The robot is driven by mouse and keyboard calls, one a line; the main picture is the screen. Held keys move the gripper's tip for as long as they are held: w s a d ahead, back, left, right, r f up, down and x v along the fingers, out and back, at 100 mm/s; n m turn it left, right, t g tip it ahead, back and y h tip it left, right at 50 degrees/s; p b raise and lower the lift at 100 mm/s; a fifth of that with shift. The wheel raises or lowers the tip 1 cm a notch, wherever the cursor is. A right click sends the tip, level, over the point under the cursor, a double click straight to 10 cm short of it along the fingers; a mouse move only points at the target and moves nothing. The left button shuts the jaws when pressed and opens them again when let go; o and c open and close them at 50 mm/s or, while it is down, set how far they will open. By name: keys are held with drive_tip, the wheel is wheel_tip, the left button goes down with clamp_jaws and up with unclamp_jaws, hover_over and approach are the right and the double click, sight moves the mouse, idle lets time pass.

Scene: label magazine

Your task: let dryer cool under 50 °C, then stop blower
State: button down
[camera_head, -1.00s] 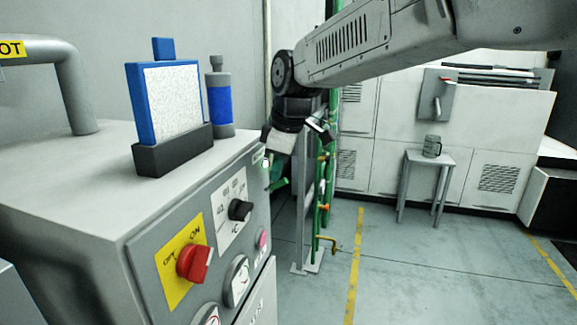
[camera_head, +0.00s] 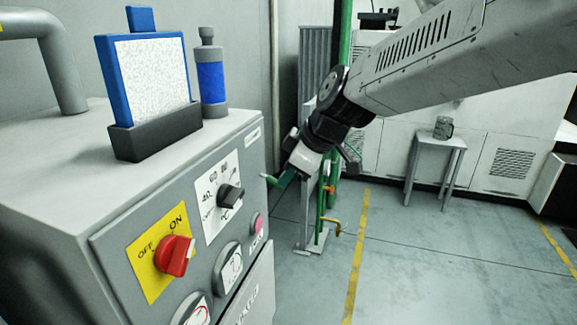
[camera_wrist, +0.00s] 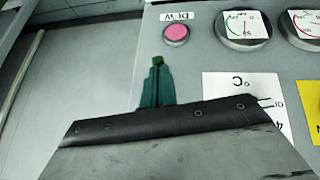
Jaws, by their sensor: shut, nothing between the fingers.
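The dryer panel (camera_head: 104,236) is on the grey cabinet at the left in the head view. Its red OFF/ON knob (camera_head: 174,257) sits on a yellow plate, its white mark toward the ON side. Above right is a black °C knob (camera_head: 230,196) on a white scale plate. Two round gauges (camera_head: 229,270) (camera_head: 197,311) are below; their readings are too small to tell. My gripper (camera_head: 271,181) is shut and empty, just right of the panel's edge. In the wrist view, its green fingers (camera_wrist: 157,78) appear near the pink DEW lamp (camera_wrist: 176,33) and gauges (camera_wrist: 243,25).
A blue-framed block (camera_head: 152,75) in a black holder and a blue-and-grey bottle (camera_head: 211,75) stand on the cabinet top. Green pipework (camera_head: 321,215) stands beyond my gripper. A stool (camera_head: 437,148) carries a mug (camera_head: 443,127). Floor to the right is clear.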

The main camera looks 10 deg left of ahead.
drive_tip(key=shift+d+f, duration=0.1)
drive_tip(key=shift+f, duration=0.9)
drive_tip(key=shift+s+d+f, duration=0.1)
drive_tip(key=shift+f, duration=0.2)
